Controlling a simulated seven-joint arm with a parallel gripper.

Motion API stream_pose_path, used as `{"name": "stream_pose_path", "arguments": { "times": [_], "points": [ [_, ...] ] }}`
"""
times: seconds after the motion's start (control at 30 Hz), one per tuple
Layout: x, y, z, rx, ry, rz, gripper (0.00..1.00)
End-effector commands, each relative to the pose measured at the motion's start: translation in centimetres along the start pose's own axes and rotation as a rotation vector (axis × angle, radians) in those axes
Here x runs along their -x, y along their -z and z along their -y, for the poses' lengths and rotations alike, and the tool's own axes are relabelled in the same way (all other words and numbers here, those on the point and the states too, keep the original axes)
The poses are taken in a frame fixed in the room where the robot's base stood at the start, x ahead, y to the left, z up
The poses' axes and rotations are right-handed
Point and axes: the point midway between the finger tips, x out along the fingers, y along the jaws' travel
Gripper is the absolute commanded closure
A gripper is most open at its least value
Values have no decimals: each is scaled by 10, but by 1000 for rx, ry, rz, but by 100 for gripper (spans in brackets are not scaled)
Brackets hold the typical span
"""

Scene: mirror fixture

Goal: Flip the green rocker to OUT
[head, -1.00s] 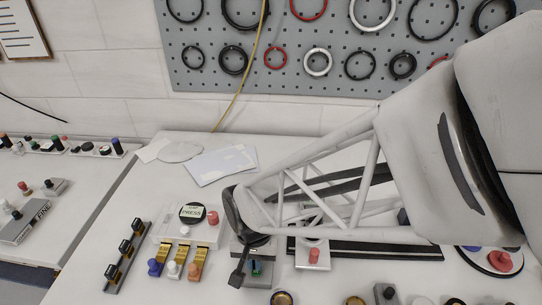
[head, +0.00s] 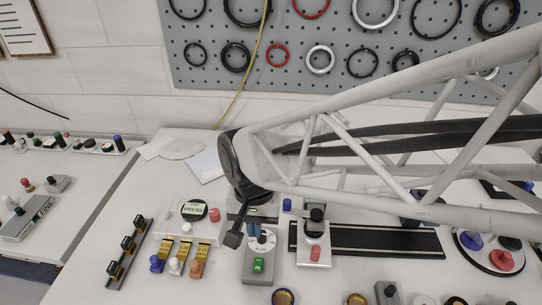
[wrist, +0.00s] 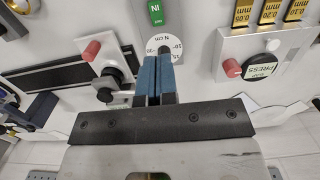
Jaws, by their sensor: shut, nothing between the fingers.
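The green rocker (head: 258,265) sits on the front part of a grey box (head: 249,277), below a round white dial (head: 266,246). White lettering reading IN shows on it, and it also appears at the top of the wrist view (wrist: 156,13), upside down there. I cannot tell its tilt. My gripper (head: 255,230) is shut and empty, with its blue fingers (wrist: 154,72) together. The fingertips are over the dial area, apart from the rocker and behind it as seen from the head. The fingers hide part of the dial.
Left of the box is a white unit with a PRESS button (head: 194,211) and several gold-labelled switches. Right is a white block with a red knob (head: 315,253) on a black rail (head: 385,241). Several round knobs line the front edge.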

Motion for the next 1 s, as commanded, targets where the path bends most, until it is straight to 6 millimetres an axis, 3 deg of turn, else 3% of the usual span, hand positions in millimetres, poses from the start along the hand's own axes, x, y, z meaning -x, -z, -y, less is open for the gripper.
{"name": "stream_pose_path", "arguments": {
  "times": [0.3,0.77,1.0],
  "points": [
    [30,0,0,0,1,-2,100],
    [33,0,0,0,1,-2,100],
    [37,3,-12,-2,8,-13,100]
  ]
}}
